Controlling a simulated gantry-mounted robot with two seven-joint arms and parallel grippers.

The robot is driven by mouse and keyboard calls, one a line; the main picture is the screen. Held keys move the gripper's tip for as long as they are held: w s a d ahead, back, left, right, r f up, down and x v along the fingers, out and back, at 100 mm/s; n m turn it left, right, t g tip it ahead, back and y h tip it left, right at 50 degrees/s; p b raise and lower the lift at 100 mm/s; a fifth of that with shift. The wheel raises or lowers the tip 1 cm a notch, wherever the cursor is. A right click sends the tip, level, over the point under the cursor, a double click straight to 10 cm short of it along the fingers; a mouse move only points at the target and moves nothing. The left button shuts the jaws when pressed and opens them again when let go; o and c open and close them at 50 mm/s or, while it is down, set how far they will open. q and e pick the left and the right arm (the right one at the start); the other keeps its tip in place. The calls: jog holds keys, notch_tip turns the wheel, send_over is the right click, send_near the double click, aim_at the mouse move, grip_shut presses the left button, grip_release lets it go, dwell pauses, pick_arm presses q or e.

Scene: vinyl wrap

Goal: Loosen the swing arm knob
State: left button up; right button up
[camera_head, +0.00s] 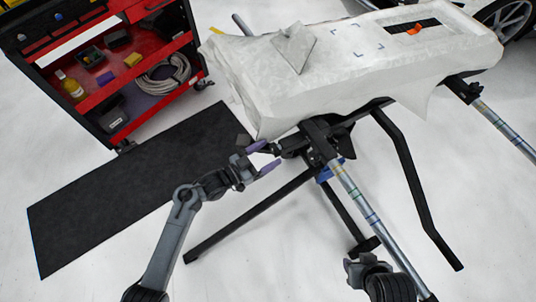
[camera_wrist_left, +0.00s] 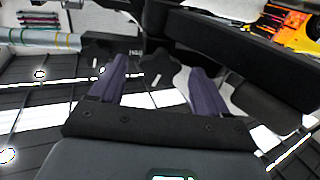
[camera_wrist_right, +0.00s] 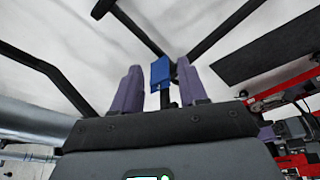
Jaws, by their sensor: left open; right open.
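A second dark lobed knob (camera_wrist_left: 97,52) is beside the left finger. In the head view my left gripper (camera_head: 264,157), with purple fingers, is open at the black joint under the near end of the wrapped part (camera_head: 250,85). The knobs are too small to tell apart there. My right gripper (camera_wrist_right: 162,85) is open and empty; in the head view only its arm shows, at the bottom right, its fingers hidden.
A black stand (camera_head: 408,185) with a metal tube (camera_head: 360,205) holds up the wrapped part. A blue piece (camera_wrist_right: 160,72) on the stand lies beyond my right fingers. A red tool cart (camera_head: 110,85) and dark mat (camera_head: 130,185) are at left. The floor at bottom centre is partly clear.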

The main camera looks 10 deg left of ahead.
pick_arm(q)
jog(key=shift+w+d, duration=0.3)
jog(key=shift+d, duration=0.05)
jog(key=c, duration=1)
jog(key=n+p, duration=0.1)
jog(key=p, duration=0.1)
jog(key=n+p, duration=0.2)
jog(key=p, duration=0.1)
jog(key=shift+r, duration=0.4)
jog(key=shift+n+p, duration=0.3)
jog(key=shift+p, duration=0.1)
jog(key=shift+f+n, duration=0.25)
jog(key=shift+n, duration=0.05)
